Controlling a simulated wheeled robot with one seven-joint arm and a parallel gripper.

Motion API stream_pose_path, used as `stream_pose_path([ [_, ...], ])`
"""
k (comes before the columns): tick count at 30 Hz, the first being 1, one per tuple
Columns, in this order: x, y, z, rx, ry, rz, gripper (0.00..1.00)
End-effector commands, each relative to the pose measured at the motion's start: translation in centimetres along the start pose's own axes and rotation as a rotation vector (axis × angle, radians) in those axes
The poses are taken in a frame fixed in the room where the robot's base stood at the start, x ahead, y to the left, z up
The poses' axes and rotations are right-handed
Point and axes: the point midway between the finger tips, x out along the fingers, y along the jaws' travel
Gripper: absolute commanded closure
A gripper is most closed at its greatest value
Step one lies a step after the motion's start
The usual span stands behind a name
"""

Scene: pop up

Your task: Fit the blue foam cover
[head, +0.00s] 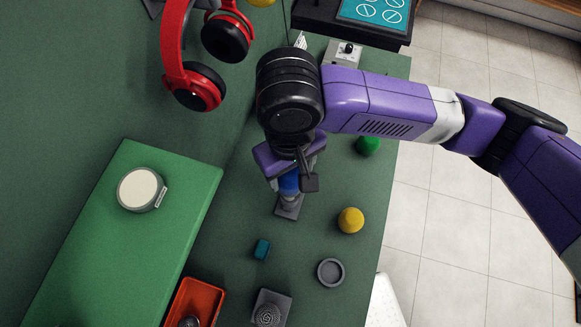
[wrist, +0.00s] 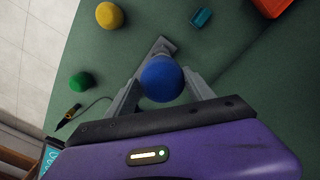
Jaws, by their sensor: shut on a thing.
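The blue foam cover (wrist: 162,78) is a round blue ball between the two grey fingers of my gripper (wrist: 163,92), which is shut on it. In the head view, the blue cover (head: 288,183) shows partly under my gripper (head: 291,178). A small grey stand with a square base (head: 289,210) is directly below the cover in that view. Part of this base (wrist: 160,46) also shows behind the cover in the wrist view. The top of the stand is hidden, and I cannot tell whether the cover is around it or above it.
A yellow ball (head: 351,220) and a green ball (head: 368,146) lie to the right. A teal block (head: 262,250), a grey round dish (head: 330,272), a mesh-headed stand (head: 268,312) and an orange tray (head: 194,305) are nearer. Red headphones (head: 200,85) hang left; a green board (head: 110,235) lies left.

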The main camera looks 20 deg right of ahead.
Motion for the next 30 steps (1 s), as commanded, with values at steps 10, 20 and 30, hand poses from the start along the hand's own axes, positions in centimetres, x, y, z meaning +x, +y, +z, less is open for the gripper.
stream_pose_path([
  [10, 0.9, 0.0, 0.0, 0.001, 0.0, 0.0, 0.79],
  [20, 1.8, 0.0, 0.0, 0.0, -0.001, -0.001, 0.79],
  [30, 2.7, 0.0, 0.0, 0.0, -0.001, 0.0, 0.79],
])
